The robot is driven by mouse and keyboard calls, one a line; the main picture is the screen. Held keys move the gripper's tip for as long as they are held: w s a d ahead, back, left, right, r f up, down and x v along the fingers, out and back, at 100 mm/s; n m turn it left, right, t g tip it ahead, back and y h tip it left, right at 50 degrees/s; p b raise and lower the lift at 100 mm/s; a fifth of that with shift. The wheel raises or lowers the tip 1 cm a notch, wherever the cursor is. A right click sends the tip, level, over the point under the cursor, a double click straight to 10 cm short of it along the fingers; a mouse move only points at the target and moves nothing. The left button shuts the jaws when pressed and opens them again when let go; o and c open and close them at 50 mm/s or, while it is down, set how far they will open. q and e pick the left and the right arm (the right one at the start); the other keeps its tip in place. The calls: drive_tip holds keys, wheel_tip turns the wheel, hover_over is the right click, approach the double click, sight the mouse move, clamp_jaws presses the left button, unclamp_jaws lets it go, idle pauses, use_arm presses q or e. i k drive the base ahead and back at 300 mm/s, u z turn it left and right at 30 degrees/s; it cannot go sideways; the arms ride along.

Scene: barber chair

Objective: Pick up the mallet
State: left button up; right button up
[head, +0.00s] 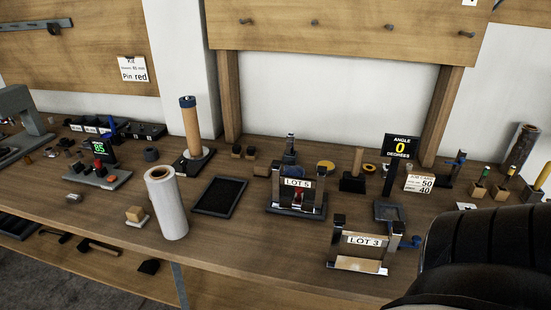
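No object is clearly identifiable as the mallet. A short wooden handle (357,160) stands upright on a dark block (352,184) near the back of the bench, right of centre. It could be a mallet resting on its head, but it is too small to be sure. Dark tool-like pieces with a wooden part (98,246) show under the bench front at the lower left, also unclear. Neither of my grippers is in view.
The wooden bench (240,245) holds LOT 5 (296,200) and LOT 3 (360,250) fixtures, a white roll (166,203) and a black tray (220,196). A large black ribbed form (485,255) covers the lower right. Bare wood lies along the front middle.

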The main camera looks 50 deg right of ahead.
sight(354, 179)
drive_tip(key=u, duration=0.7)
drive_tip(key=k, duration=1)
drive_tip(key=z, duration=1.4)
